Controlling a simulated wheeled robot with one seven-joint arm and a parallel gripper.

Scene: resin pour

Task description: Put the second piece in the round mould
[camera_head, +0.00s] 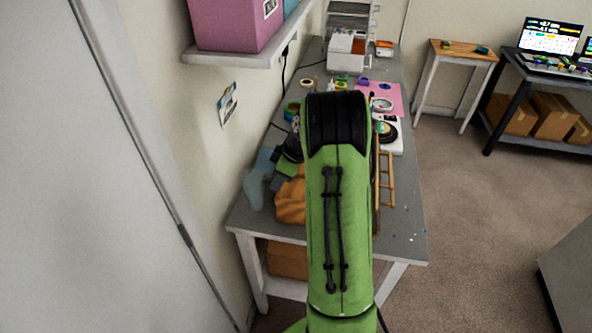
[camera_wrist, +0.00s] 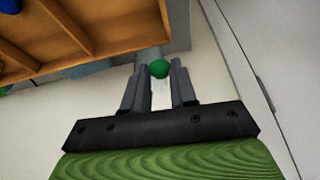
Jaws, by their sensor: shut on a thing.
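My gripper (camera_wrist: 158,85) shows in the wrist view, its two dark fingers shut on a small round green piece (camera_wrist: 159,69) at their tips. Something pale and translucent shows between the fingers below it; I cannot tell what it is. In the head view my green arm reaches over the table and hides the gripper and the piece. A white ring-shaped thing, which looks like the round mould (camera_head: 382,104), lies on a pink mat (camera_head: 396,92) beyond the arm. I cannot see what is inside it. The mould does not show in the wrist view.
A wooden compartment tray (camera_wrist: 100,45) is at the upper left of the wrist view; its edge shows right of my arm (camera_head: 387,180). A white device (camera_head: 394,146) with a dark round top stands near the mat. Orange cloth (camera_head: 290,203) lies left. A shelf (camera_head: 235,58) overhangs the left side.

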